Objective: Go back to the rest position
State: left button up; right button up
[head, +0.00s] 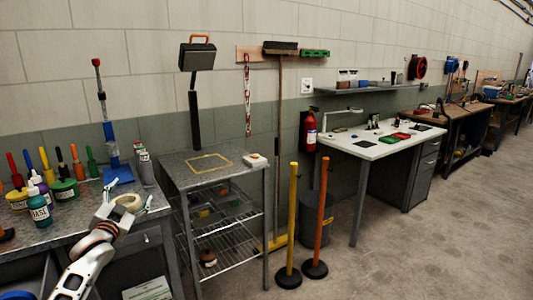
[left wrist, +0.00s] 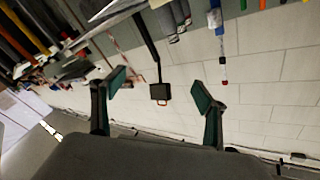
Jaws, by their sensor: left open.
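My left gripper (head: 128,197) is in the head view at the lower left, in front of the metal workbench edge. Its arm reaches up from the bottom of the picture. In the left wrist view its two green-padded fingers (left wrist: 160,88) are spread wide with nothing between them. A cream ring (head: 130,203) shows by the gripper in the head view; I cannot tell whether they touch. My right gripper is in neither view.
A metal workbench (head: 80,222) with bottles and tools stands at the left. Beside it is a wire-shelved cart (head: 180,177). Yellow (head: 292,220) and orange (head: 321,220) posts stand on the floor before a white-topped desk (head: 370,151). Floor at the right is clear.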

pick_arm(q)
jog(key=s+d+f+g+h, duration=0.1)
jog(key=s+d+f, duration=0.4)
jog(key=f, duration=0.4)
jog(key=s+d+f+g+h, duration=0.1)
jog(key=s+d+f+g, duration=0.15)
jog(key=s+f, duration=0.45)
jog(key=s+d+f+g, duration=0.1)
jog(key=s+d+f, duration=0.35)
jog(key=f, duration=0.55)
jog(key=s+d+f+g, duration=0.1)
jog(key=s+d+f, duration=0.3)
jog(key=s, duration=0.6)
jog(key=s+d+f+n+g+h, duration=0.1)
jog(key=s+d+f, duration=0.2)
jog(key=s, duration=0.8)
jog(key=s+d+f+g+h, duration=0.1)
jog(key=s+d+f, duration=0.3)
jog(key=s, duration=0.6)
jog(key=shift+s+d+f+n+g, duration=0.2)
jog(key=shift+d+f+n+g, duration=0.15)
jog(key=shift+f+g, duration=0.25)
